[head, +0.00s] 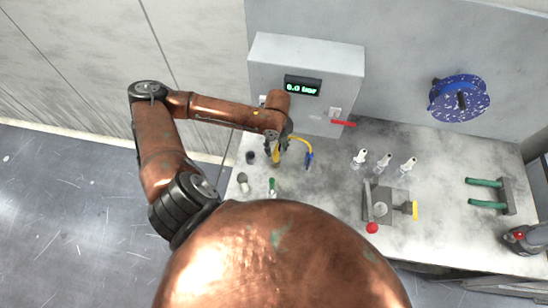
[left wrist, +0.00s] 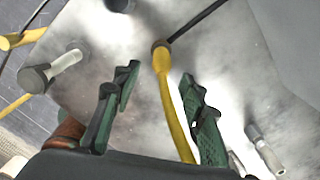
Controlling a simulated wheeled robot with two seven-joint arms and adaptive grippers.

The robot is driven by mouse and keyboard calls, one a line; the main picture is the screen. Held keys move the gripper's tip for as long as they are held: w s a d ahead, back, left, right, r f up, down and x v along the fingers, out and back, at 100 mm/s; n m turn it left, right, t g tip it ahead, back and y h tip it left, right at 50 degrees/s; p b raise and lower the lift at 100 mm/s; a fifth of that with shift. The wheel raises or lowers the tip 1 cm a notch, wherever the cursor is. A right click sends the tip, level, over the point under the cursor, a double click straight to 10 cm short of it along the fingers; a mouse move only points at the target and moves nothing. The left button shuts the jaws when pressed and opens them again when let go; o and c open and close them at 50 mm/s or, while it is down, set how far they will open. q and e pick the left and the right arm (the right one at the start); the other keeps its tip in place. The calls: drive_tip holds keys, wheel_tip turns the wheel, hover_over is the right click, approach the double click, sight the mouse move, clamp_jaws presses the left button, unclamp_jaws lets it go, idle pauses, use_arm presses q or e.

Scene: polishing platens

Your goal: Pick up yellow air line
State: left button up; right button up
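The yellow air line (head: 301,142) curves over the bench beside my left gripper (head: 277,146), with a blue end on its right. In the left wrist view, a yellow length (left wrist: 170,100) with a brownish collar at its top lies between the two green fingers of my left gripper (left wrist: 160,100). The fingers are spread apart. The yellow length is closer to the right finger, and a gap shows on its left. Whether it touches the right finger I cannot tell.
A grey box with a green display (head: 303,87) and a red lever (head: 343,124) stands behind. White-tipped fittings (head: 384,161), a grey block (head: 391,203) with a red-knobbed lever, and green pegs (head: 485,183) are to the right. Short posts (head: 243,183) stand near my left gripper.

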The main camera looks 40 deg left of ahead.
sight(276, 153)
use_arm(q)
drive_tip(key=shift+f, duration=0.85)
drive_tip(key=f, duration=0.3)
drive_tip(key=f+p, duration=0.1)
drive_tip(key=shift+w+a+f, duration=0.1)
drive_tip(key=shift+a+f, duration=0.15)
drive_tip(key=shift+f, duration=0.2)
use_arm(e)
drive_tip(key=shift+s+d+r, duration=0.45)
drive_tip(key=shift+s+r, duration=0.1)
drive_tip(key=shift+s, duration=0.05)
use_arm(q)
drive_tip(key=shift+c, duration=0.4)
clamp_jaws()
use_arm(e)
drive_tip(key=shift+w+a, duration=0.1)
drive_tip(key=shift+a, duration=0.05)
